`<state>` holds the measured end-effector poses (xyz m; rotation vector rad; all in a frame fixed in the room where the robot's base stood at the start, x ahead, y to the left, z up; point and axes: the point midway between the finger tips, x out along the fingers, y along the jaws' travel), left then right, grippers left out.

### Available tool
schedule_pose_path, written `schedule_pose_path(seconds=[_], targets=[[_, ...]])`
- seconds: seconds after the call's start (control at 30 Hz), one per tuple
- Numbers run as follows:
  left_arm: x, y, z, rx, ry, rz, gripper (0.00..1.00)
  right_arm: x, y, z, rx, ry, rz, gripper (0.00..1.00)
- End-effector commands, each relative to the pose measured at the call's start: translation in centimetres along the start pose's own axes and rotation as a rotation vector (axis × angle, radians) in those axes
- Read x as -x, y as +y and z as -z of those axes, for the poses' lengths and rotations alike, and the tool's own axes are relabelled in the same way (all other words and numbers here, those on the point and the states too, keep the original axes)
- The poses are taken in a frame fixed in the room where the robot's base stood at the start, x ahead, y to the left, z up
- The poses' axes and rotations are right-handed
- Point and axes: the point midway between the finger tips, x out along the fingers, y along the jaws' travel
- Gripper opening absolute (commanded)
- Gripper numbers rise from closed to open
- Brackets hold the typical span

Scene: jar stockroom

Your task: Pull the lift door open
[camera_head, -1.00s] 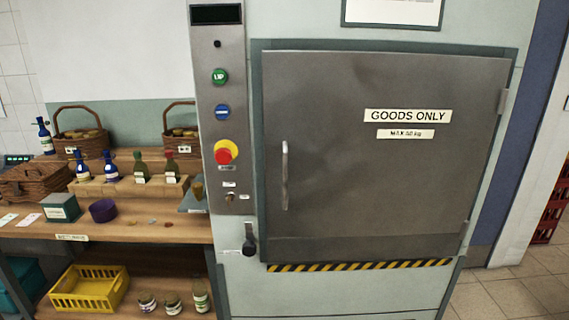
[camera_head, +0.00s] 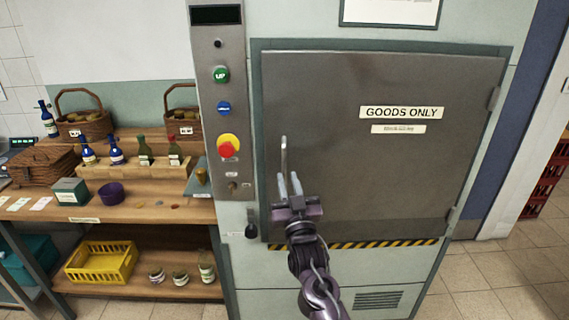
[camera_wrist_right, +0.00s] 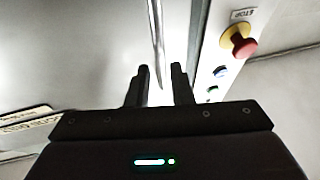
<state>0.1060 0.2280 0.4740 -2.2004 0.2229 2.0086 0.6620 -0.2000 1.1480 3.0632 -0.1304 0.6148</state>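The grey metal lift door (camera_head: 350,90), labelled "GOODS ONLY", is shut in its frame. Its upright silver handle (camera_head: 284,156) is near the door's left edge, its lower part hidden by my right gripper (camera_head: 289,180). That gripper points up at the handle with its two fingers apart. In the right wrist view, the handle (camera_wrist_right: 156,35) lines up with the gap between the open fingers (camera_wrist_right: 161,70). There is a visible gap between handle and fingers there; whether they touch is unclear. My left gripper is not in view.
A control panel (camera_head: 221,60) with UP button, blue button and red stop button (camera_head: 226,150) stands left of the door. Shelves with bottles, baskets and a yellow crate (camera_head: 101,262) are further left. Tiled floor (camera_head: 500,275) is clear at right.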

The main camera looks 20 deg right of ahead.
Motion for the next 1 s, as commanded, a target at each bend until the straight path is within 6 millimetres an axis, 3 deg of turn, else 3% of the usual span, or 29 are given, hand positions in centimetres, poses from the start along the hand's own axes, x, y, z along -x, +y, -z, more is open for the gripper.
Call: schedule_pose_path(seconds=[0.1,0.33,0.63,0.8,1.0], targets=[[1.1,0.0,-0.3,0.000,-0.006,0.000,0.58,-2.2,-0.1,0.3,0.000,0.000,0.001,0.20],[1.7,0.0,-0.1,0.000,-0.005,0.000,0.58,-4.5,0.0,0.1,0.000,-0.002,0.001,0.20],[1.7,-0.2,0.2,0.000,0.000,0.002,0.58,-4.7,0.0,-0.1,0.000,-0.003,0.001,0.20],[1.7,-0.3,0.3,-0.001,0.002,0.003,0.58,-4.7,0.0,-0.1,0.000,-0.003,0.001,0.00],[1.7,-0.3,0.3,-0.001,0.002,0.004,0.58,-4.7,0.0,-0.1,0.000,-0.003,0.001,0.00]])
